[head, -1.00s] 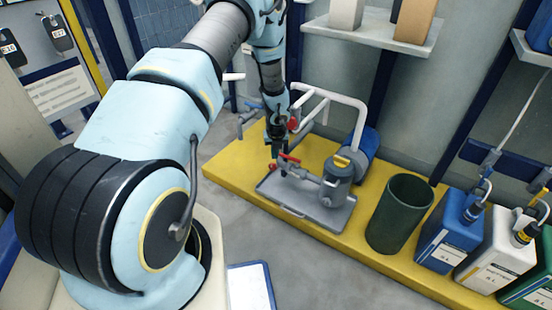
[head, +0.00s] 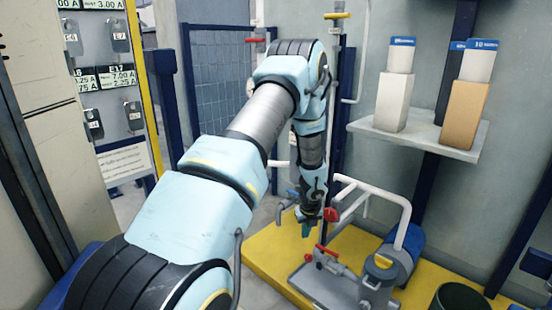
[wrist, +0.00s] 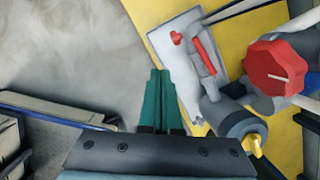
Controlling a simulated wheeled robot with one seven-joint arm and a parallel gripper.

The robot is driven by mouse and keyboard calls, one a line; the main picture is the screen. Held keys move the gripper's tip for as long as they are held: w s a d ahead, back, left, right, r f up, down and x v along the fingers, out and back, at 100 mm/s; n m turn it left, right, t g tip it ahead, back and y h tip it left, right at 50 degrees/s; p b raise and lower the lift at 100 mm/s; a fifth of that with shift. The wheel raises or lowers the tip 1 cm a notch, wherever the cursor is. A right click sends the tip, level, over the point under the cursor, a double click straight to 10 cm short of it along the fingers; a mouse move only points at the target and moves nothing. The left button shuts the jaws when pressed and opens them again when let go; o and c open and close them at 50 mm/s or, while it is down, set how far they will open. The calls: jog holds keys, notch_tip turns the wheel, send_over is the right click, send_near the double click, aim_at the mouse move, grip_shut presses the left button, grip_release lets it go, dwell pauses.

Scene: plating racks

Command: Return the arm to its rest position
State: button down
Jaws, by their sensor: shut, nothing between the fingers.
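My gripper (head: 306,230) hangs at the end of my arm, pointing down above the left end of the yellow platform. In the wrist view its green fingers (wrist: 161,98) are together with nothing between them. Below and to the right is a grey tray (head: 320,285) with a grey pump unit (head: 383,272) and a red lever handle (head: 327,251). The red lever also shows in the wrist view (wrist: 205,58). The gripper appears apart from all of these.
A red round valve knob (head: 331,214) is close to the gripper's right, and in the wrist view (wrist: 281,67). White pipes (head: 375,187) rise behind it. A shelf (head: 420,137) with boxes is at right. Bare grey floor (wrist: 75,50) lies left of the platform.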

jog(key=s+a+r+n, duration=0.4)
jog(key=a+r+n, duration=0.3)
jog(key=r+n, duration=0.15)
jog(key=s+a+r+n, duration=0.3)
jog(key=a+r+n, duration=0.3)
jog(key=r+n, duration=0.3)
jog(key=s+a+r+n+g, duration=0.1)
jog(key=s+a+r+n, duration=0.2)
jog(key=s+r+n, duration=0.35)
jog(key=s+a+r+n, duration=0.4)
jog(key=s+n, duration=0.5)
notch_tip(320, 180, up, 24)
jog(key=p, duration=2.4)
jog(key=shift+w+f+m+p, duration=0.25)
jog(key=shift+w+m+p, duration=0.05)
jog(key=shift+w+p, duration=0.1)
